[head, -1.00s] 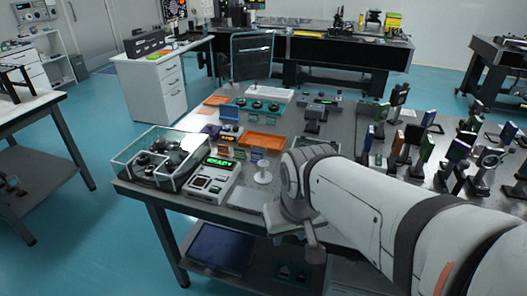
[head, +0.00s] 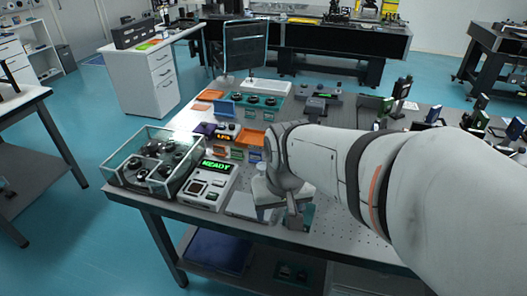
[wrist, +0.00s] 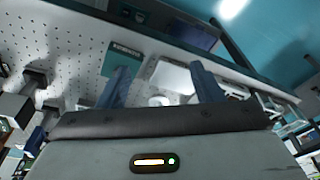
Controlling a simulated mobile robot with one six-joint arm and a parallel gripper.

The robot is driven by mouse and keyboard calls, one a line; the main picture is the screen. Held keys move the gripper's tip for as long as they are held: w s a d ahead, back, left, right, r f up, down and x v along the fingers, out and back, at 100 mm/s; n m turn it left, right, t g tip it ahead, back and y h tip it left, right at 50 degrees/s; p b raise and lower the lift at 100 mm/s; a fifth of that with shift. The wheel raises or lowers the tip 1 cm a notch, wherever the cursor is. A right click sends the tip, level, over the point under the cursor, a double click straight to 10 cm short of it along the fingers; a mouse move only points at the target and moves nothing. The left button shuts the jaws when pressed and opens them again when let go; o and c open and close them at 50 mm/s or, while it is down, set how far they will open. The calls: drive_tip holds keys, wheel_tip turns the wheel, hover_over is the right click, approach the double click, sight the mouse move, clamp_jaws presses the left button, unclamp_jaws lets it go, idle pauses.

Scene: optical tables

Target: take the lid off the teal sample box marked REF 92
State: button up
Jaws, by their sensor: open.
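A teal, flat-looking box (wrist: 122,60) lies on the perforated table in the wrist view, with a pale mark too small to read. A dark teal patch (head: 308,216), probably the same box, shows near the table's front edge in the head view, partly behind my arm. I cannot tell its lid from its body. My gripper (wrist: 159,66) is open, its two blue-grey fingers spread and nothing held between them. The teal box appears beyond the left finger, not between the fingers. The head view does not show the fingertips clearly.
A white plate (head: 250,206) lies beside the teal patch. A device reading READY (head: 207,184) and a glass-walled case (head: 155,163) stand to the left. Small coloured boxes (head: 236,154) and an orange tray (head: 251,137) are behind. Optics mounts (head: 402,88) stand at right.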

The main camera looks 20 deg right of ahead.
drive_tip(key=o, duration=0.4)
drive_tip(key=w+d+m+p, duration=0.1)
drive_tip(key=w, duration=0.1)
drive_tip(key=w+d+f+m+g+p, duration=0.1)
drive_tip(key=w+d, duration=0.1)
drive_tip(key=w+d+m+p, duration=0.1)
drive_tip(key=w+d, duration=0.1)
drive_tip(key=shift+f+m+p, duration=0.2)
drive_tip(key=shift+m+p, duration=0.1)
drive_tip(key=shift+p, duration=0.1)
drive_tip(key=o, duration=0.4)
drive_tip(key=w+d+f+m, duration=0.1)
drive_tip(key=w+d+f+p, duration=0.1)
drive_tip(key=d, duration=0.1)
drive_tip(key=w+d+f+m+g+p, duration=0.1)
drive_tip(key=shift+d+f+m, duration=0.3)
drive_tip(key=shift+d+f, duration=0.05)
drive_tip(key=shift+f, duration=0.05)
drive_tip(key=shift+d+f, duration=0.1)
drive_tip(key=shift+f, duration=0.2)
drive_tip(key=shift+w+d+f+p, duration=0.15)
drive_tip(key=shift+f+p, duration=0.3)
drive_tip(key=shift+f, duration=1.5)
drive_tip(key=shift+d+f+p, duration=0.15)
drive_tip(key=shift+f+p, duration=0.25)
drive_tip(key=shift+f, duration=1.5)
